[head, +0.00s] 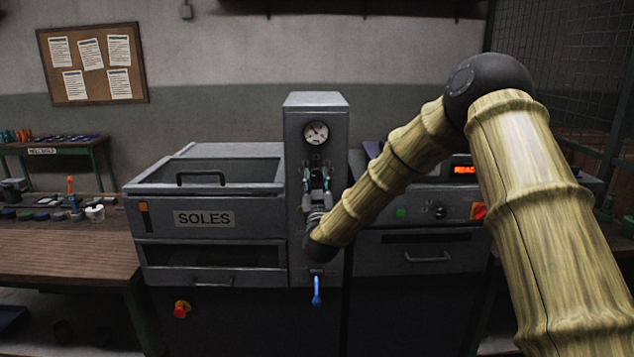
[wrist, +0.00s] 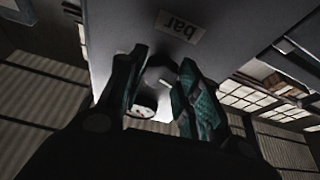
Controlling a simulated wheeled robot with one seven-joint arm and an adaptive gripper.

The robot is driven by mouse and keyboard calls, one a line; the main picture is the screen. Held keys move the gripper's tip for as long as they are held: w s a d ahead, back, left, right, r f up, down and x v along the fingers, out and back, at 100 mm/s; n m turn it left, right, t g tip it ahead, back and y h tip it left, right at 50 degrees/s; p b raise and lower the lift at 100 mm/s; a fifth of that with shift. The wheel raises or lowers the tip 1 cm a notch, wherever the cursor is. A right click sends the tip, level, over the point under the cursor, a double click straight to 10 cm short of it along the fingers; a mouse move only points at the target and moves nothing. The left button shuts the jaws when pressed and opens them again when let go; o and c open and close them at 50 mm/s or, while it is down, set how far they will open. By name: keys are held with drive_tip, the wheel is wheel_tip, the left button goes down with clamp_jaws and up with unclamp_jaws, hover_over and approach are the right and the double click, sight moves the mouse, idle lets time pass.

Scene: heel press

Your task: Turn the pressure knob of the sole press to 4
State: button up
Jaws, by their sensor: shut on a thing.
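The sole press (head: 205,219) stands left of centre with a "SOLES" label and a grey control column (head: 316,102) at its right. A round pressure gauge (head: 316,132) sits high on the column. My gripper (head: 317,172) is at the column just below the gauge. In the wrist view my gripper (wrist: 158,85) has its two green-padded fingers on either side of the dark pressure knob (wrist: 152,78), shut on it. A "bar" label (wrist: 180,25) shows upside down beyond the knob. The fingers hide much of the knob, and I cannot read its setting.
A second machine (head: 420,230) with a lit red display and small controls stands to the right, partly behind my arm. A blue lever (head: 317,290) hangs below the column. A red emergency button (head: 181,309) is at lower left. A workbench (head: 60,250) with small items stands left.

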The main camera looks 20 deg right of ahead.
drive_tip(key=shift+f, duration=0.15)
drive_tip(key=m+h+b, duration=0.2)
drive_tip(key=m+b, duration=0.2)
drive_tip(key=shift+a+f+g, duration=0.1)
drive_tip(key=shift+f+g, duration=0.05)
drive_tip(key=shift+g, duration=0.25)
drive_tip(key=m+g+h+b, duration=0.1)
drive_tip(key=m+b, duration=0.1)
drive_tip(key=m, duration=0.1)
drive_tip(key=m+g+h+b, duration=0.1)
drive_tip(key=m+h+b, duration=0.1)
drive_tip(key=m, duration=0.1)
drive_tip(key=shift+a+m, duration=0.1)
drive_tip(key=shift+m, duration=0.3)
drive_tip(key=m+b, duration=0.1)
drive_tip(key=m+g+h+b, duration=0.1)
drive_tip(key=m, duration=0.1)
drive_tip(key=m+b, duration=0.1)
drive_tip(key=shift+w+r+g, duration=0.1)
drive_tip(key=shift+r+g, duration=0.15)
drive_tip(key=shift+g, duration=0.05)
drive_tip(key=shift+a+r+m+g+b, duration=0.15)
drive_tip(key=shift+m+g+b, duration=0.55)
drive_tip(key=shift+m, duration=1.1)
drive_tip(key=shift+h, duration=0.3)
drive_tip(key=o, duration=1)
drive_tip(key=shift+o, duration=0.2)
drive_tip(key=shift+r, duration=0.1)
